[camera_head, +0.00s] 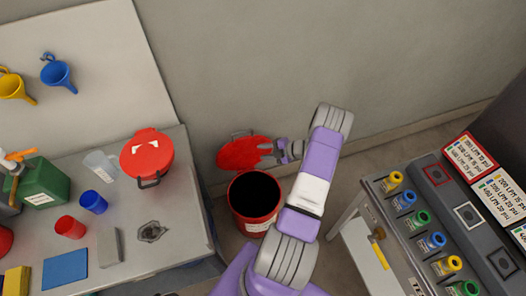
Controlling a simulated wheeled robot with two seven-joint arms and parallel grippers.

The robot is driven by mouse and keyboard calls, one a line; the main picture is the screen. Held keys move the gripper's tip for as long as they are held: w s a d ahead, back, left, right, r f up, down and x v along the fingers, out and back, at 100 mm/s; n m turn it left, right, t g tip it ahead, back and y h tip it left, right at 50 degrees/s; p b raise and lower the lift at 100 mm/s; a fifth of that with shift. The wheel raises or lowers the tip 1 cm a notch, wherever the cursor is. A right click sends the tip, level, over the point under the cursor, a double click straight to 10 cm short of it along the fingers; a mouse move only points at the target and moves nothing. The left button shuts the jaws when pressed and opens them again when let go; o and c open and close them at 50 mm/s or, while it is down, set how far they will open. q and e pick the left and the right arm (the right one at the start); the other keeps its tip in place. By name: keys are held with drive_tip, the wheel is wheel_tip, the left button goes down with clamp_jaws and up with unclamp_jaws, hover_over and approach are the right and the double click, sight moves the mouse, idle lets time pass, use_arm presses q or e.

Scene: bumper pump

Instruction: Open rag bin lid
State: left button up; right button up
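The red rag bin (241,222) stands on the floor between the two tables, and its dark inside shows from above. Its red lid (238,154) is swung up and back behind the opening, near the wall. My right arm reaches up from the bottom, and my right gripper (268,151) is at the right part of the lid, over its face. The fingers are small here; I cannot tell whether they are open or shut, or whether they touch the lid. My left gripper is not in view.
The left table (185,215) carries a red lidded can (147,155), a green container (45,185), blue and red cups and a clear jug. At the right is a bench with a row of coloured bottles (404,201). A wall stands close behind the bin.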

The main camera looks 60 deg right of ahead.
drive_tip(key=shift+o, duration=0.2)
drive_tip(key=t+h+b, duration=0.4)
drive_tip(key=h+b, duration=0.2)
drive_tip(key=b, duration=0.8)
approach(243, 132)
drive_tip(key=w+f, duration=0.2)
drive_tip(key=w, duration=0.1)
drive_tip(key=shift+h, duration=0.8)
drive_tip(key=b+x, duration=0.1)
drive_tip(key=x, duration=0.1)
drive_tip(key=b+x, duration=0.1)
drive_tip(key=x, duration=0.2)
drive_tip(key=b+x, duration=0.1)
drive_tip(key=x, duration=0.1)
drive_tip(key=shift+w+d+r, duration=0.1)
drive_tip(key=shift+w+r, duration=0.1)
drive_tip(key=shift+r, duration=0.15)
clamp_jaws()
